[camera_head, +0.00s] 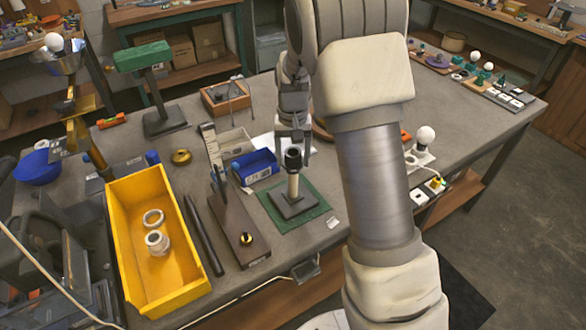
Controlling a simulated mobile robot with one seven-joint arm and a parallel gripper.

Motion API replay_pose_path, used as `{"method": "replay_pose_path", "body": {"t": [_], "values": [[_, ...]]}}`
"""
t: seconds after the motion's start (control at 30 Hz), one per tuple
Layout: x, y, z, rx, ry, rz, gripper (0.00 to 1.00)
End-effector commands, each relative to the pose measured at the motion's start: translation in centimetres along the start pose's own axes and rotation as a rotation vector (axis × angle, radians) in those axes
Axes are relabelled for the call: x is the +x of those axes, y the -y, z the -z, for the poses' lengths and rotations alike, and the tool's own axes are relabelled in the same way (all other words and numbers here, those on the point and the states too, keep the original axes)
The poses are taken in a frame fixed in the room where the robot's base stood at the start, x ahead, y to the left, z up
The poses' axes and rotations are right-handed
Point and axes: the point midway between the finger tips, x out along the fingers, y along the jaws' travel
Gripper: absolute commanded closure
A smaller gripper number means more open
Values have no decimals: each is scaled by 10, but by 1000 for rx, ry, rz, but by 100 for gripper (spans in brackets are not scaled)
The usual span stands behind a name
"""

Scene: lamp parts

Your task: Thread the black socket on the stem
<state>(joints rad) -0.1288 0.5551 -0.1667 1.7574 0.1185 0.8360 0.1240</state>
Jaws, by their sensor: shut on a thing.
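The black socket (293,157) is at the top of the pale upright stem (293,184). The stem rises from a dark square base (293,203) on a green mat (268,212). My gripper (293,148) comes down from above and is shut on the socket, with a finger on each side. The socket looks upright and in line with the stem. Whether its thread is engaged is too small to tell. My arm covers the area right of the mat.
A yellow bin (122,198) with pale rings stands at the left. A dark block (238,222), a blue bin (254,166) and a black rod (203,235) lie between it and the mat. A bulb (425,135) stands at the right. The table's front edge is close to the mat.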

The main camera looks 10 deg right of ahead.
Motion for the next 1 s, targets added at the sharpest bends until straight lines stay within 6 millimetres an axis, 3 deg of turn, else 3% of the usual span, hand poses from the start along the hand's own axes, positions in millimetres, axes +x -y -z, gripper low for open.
{"method": "replay_pose_path", "body": {"t": [0.3,0.77,1.0], "values": [[5,2,-4,371,14,-6,96],[6,2,-4,458,14,-7,96],[4,3,-4,726,14,-10,96]]}}
